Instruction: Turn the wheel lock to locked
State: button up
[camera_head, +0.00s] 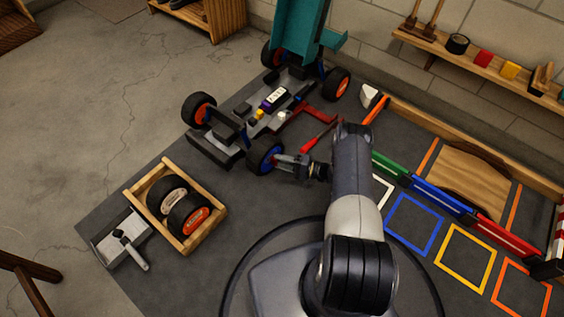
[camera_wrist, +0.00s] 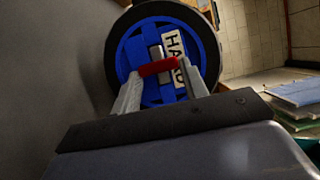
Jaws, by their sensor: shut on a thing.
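The race car (camera_head: 250,115) stands on the dark mat with its teal body shell (camera_head: 298,30) tilted up at the back. Its near wheel (camera_head: 262,156) has a blue rim; in the wrist view this wheel (camera_wrist: 124,62) carries a white label, partly hidden, reading about "HARD". A red bar, seemingly the wheel lock (camera_wrist: 157,68), crosses the middle of the hub. My gripper (camera_wrist: 160,72) is shut on the red bar, one finger at each end. In the head view my gripper (camera_head: 281,160) meets the wheel's right side, and the lock is hidden there.
A wooden crate (camera_head: 215,222) with spare tyres and a grey tray (camera_head: 108,250) with a tool lie at the lower left. Coloured barriers (camera_head: 440,197), outlined squares and a wooden ramp (camera_head: 470,170) lie to the right. A red lever-like part (camera_head: 318,137) is beside the car.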

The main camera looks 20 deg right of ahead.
jog(key=o, duration=1)
jog(key=p+v, duration=0.1)
jog(key=v, duration=0.9)
jog(key=shift+s+d+f, duration=0.1)
jog(key=shift+s+d, duration=0.2)
jog(key=b+x, duration=0.1)
jog(key=x, duration=0.9)
jog(key=shift+w+a, duration=0.3)
